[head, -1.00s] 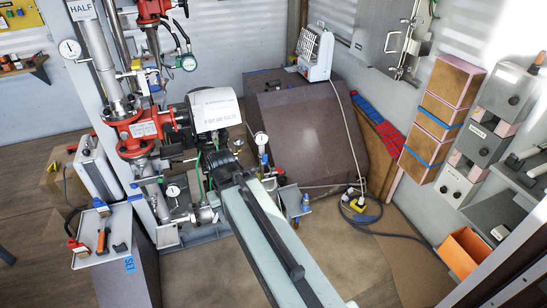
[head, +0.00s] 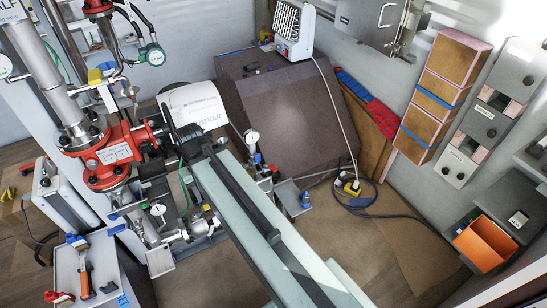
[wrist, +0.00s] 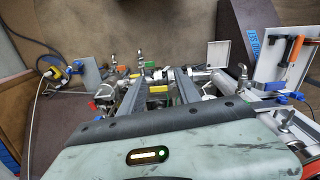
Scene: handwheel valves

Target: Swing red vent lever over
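A small red part (head: 273,169) shows among the low fittings just right of my arm's far end. A small red piece also shows in the wrist view (wrist: 92,104), left of the two grey fingers. I cannot tell for sure that either is the vent lever, or how it is turned. My gripper (wrist: 160,82) shows in the wrist view as two grey fingers standing apart over the pipework, with nothing visible held between them. In the head view my arm reaches up to the pipework, and its fingertips are hidden.
A large red flanged valve (head: 108,155) and a grey pipe stand left of my arm. A gauge (head: 252,137) rises beside the fittings. A tool tray (head: 85,262) is at lower left. A cable with a yellow plug (head: 352,188) lies right.

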